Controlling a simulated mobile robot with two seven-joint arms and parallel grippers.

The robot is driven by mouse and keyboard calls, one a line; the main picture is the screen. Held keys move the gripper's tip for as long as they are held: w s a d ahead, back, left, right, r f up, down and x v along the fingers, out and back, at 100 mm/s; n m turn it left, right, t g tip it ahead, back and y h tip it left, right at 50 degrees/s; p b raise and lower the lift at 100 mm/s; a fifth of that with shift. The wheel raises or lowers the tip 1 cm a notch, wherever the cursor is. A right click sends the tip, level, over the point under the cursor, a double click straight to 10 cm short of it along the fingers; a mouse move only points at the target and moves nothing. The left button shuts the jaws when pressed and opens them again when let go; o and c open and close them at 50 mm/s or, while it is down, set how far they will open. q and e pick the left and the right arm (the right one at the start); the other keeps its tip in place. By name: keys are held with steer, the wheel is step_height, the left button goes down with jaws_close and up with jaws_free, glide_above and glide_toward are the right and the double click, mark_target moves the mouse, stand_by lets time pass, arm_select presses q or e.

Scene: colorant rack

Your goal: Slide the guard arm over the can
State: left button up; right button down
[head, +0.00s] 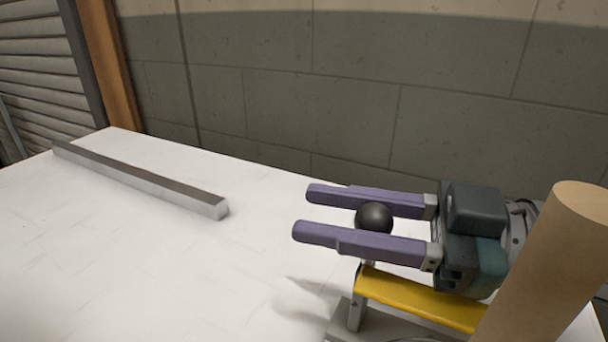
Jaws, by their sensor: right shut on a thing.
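The guard arm (420,297) is a yellow bar at the lower right, above a grey base. A black ball knob (374,217) sits on a short stem near its left end. My right gripper (312,213) comes in from the right with two purple fingers, shut on the knob between them; the fingertips reach past it to the left. A tan cylinder (545,265) rises in front at the right edge and hides the guard arm's right end; I cannot tell whether it is the can. My left gripper is out of view.
The grey base (345,318) is cut off by the bottom edge. A long grey metal bar (140,180) lies across the left of the white table (150,265). The table's middle and left front are clear. A block wall (300,110) stands behind.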

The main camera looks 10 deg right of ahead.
mark_target(444, 311)
arm_select(q)
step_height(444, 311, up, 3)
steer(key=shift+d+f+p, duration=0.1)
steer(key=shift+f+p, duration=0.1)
steer(key=shift+p, duration=0.8)
arm_select(e)
steer(key=s+a, duration=0.2)
steer(key=s, duration=0.1)
steer(key=shift+s+a, duration=0.15)
steer(key=shift+s, duration=0.05)
steer(key=c, duration=0.5)
jaws_free()
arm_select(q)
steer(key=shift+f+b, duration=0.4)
arm_select(e)
steer(key=v, duration=0.8)
steer(key=shift+s+d+f, duration=0.1)
steer(key=shift+d, duration=0.2)
steer(key=shift+s+d, duration=0.25)
steer(key=shift+d, duration=0.4)
